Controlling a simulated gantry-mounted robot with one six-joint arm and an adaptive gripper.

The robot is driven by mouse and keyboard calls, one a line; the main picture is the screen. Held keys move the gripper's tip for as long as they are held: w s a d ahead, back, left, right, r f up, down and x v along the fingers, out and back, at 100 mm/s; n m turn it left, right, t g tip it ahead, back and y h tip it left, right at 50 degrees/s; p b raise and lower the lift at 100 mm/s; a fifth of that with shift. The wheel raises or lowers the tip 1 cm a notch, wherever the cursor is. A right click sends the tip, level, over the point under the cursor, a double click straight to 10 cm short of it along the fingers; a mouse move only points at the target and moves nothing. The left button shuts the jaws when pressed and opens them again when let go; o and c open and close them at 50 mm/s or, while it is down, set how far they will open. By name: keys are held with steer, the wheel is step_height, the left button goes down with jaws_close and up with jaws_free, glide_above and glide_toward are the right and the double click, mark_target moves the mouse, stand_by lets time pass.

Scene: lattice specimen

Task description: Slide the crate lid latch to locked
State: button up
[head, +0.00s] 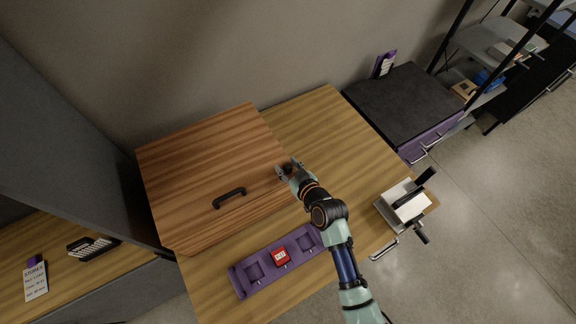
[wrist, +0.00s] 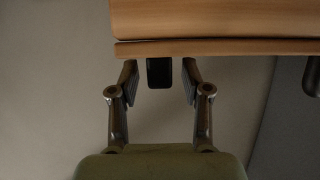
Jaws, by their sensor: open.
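The wooden crate (head: 190,165) with a black bar handle (head: 229,198) takes up the left of the table in the head view. Its wooden edge (wrist: 220,47) crosses the top of the wrist view, with a thin seam along it. A small black block (wrist: 159,72), which looks like the latch knob, sticks out below that edge. My gripper (head: 287,170) is at the crate's right side. In the wrist view my gripper (wrist: 159,82) is open, one finger on each side of the block, with a gap on both sides. The rest of the latch is hidden.
A purple tray (head: 240,282) with a red block (head: 281,256) lies in front of the crate. A white-topped fixture with black handles (head: 403,199) stands at the table's right corner. A dark-topped cabinet (head: 400,100) is behind. Table right of the crate is clear.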

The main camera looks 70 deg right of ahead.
jaws_close()
stand_by(0.4)
steer(key=shift+w+a, duration=0.75)
steer(key=shift+a, duration=0.15)
jaws_free()
steer(key=v, duration=1.2)
